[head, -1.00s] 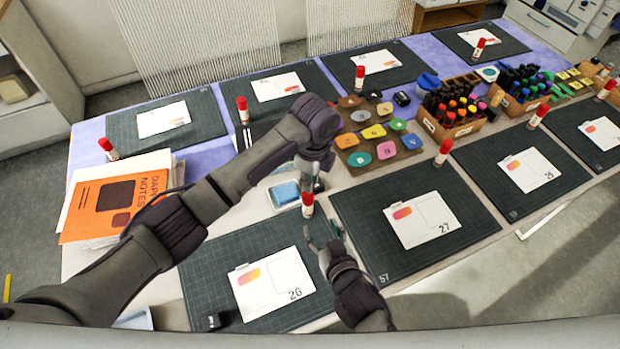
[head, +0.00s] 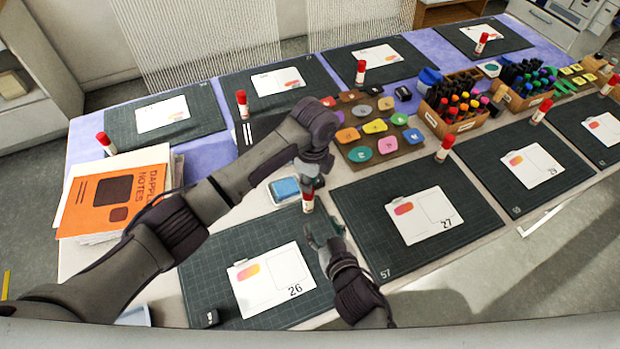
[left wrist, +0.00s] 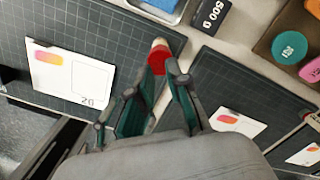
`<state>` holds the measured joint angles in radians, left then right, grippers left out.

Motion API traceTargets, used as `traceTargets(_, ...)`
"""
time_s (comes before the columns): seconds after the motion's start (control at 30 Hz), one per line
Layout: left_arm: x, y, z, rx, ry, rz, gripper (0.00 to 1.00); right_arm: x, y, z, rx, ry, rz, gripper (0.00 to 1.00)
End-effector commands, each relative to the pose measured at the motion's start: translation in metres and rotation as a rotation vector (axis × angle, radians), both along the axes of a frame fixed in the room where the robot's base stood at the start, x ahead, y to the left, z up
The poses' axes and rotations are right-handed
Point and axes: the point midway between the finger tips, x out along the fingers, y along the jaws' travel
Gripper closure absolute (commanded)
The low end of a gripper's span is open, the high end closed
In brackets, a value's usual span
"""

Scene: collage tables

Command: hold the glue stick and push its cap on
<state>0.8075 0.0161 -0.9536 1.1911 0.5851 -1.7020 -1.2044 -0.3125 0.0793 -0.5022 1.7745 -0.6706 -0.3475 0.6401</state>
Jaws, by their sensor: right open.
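The glue stick (head: 308,207) stands upright at the top edge of the mat with card 26, white below with a red cap (left wrist: 158,60) on top. How far the cap is on, I cannot tell. My left gripper (head: 310,183) is just above the cap, pointing down. In the left wrist view its fingers (left wrist: 155,82) are apart, with the cap near and between their tips; I see no clear grip. My right gripper (head: 318,232) is open, low beside the glue stick on its near side; whether it touches the stick is unclear.
A blue pad (head: 284,190) lies close left of the glue stick. Card 26 (head: 270,285) lies on the near mat. A black 500 g block (left wrist: 210,16) and a board of coloured discs (head: 375,135) are beyond. Other mats hold cards and glue sticks.

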Motion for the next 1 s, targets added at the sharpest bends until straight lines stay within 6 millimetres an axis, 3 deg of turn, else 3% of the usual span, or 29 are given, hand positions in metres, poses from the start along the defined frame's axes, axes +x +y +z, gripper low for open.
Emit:
traceTargets(0.27, 0.000, 0.000, -0.013, 0.000, 0.000, 0.000, 0.83, 0.000, 0.000, -0.007, 0.000, 0.000, 0.000, 0.43)
traceTargets(0.57, 0.001, 0.000, -0.009, 0.000, 0.000, 0.000, 0.83, 0.000, 0.000, -0.004, 0.000, 0.000, 0.000, 0.43)
traceTargets(1.0, -0.002, -0.002, 0.048, 0.000, 0.000, 0.000, 0.83, 0.000, 0.000, 0.055, 0.000, 0.000, 0.000, 0.43)
